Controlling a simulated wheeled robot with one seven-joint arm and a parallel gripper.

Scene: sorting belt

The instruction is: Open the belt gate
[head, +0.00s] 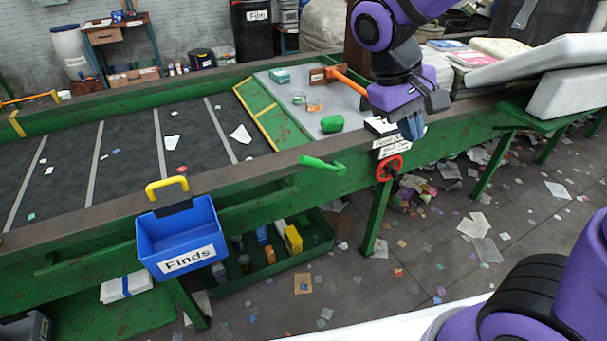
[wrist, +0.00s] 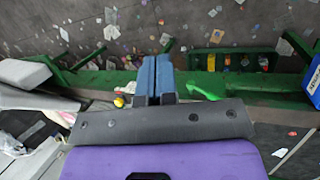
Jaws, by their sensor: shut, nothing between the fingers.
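My gripper (head: 411,128) is shut and empty, its blue-grey fingers pointing down over the belt's front rail. It also shows in the wrist view (wrist: 155,78). Just below it is a red handwheel (head: 389,168) on the front of the green frame. Small white labels (head: 391,143) above the wheel are partly hidden and too small to read surely. A green lever (head: 322,164) sticks out from the rail left of the wheel; it also shows in the wrist view (wrist: 204,92). A sloped green panel with yellow edges (head: 262,112) lies between the dark belt (head: 130,150) and a grey surface (head: 350,104).
A blue bin marked Finds (head: 178,238) hangs on the front rail. A green tray (head: 270,262) with bottles and boxes sits below. An orange-handled tool (head: 348,80) lies on the grey surface. Litter covers the floor right of the belt.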

